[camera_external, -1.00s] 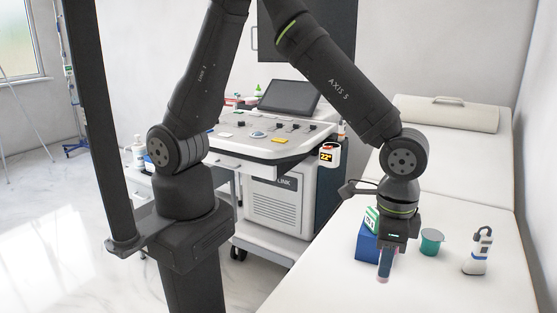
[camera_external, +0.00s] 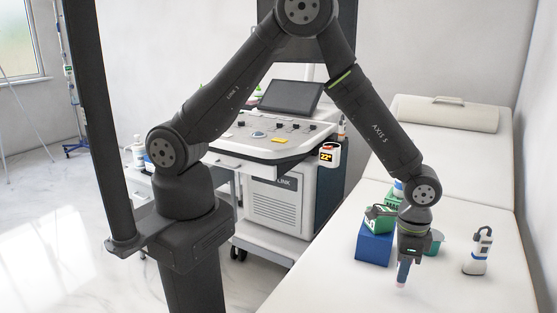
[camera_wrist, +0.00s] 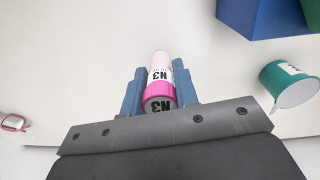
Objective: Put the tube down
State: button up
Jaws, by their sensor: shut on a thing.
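The tube (camera_wrist: 159,74) is pink and white with a dark "N3" label. It sits between the two blue fingers of my gripper (camera_wrist: 158,88) in the wrist view, and the gripper is shut on it. In the external view my gripper (camera_external: 404,272) points down over the white couch (camera_external: 330,285), in front of the blue box. The tube's pinkish lower end (camera_external: 401,284) shows just below the fingers. I cannot tell whether it touches the couch surface.
A blue box (camera_external: 373,250) with a green-and-white pack (camera_external: 377,222) on it stands close behind my gripper. A teal cup (camera_wrist: 290,84) is to the right. The couch's front area is clear.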

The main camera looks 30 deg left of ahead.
jog(key=shift+f, duration=0.95)
jog(key=shift+f, duration=0.2)
jog(key=o, duration=0.9)
jog(key=shift+o, duration=0.2)
jog(key=shift+r, duration=0.1)
notch_tip(320, 180, up, 11)
jog(key=shift+f, duration=0.1)
jog(key=shift+o, duration=0.4)
jog(key=shift+r, duration=0.75)
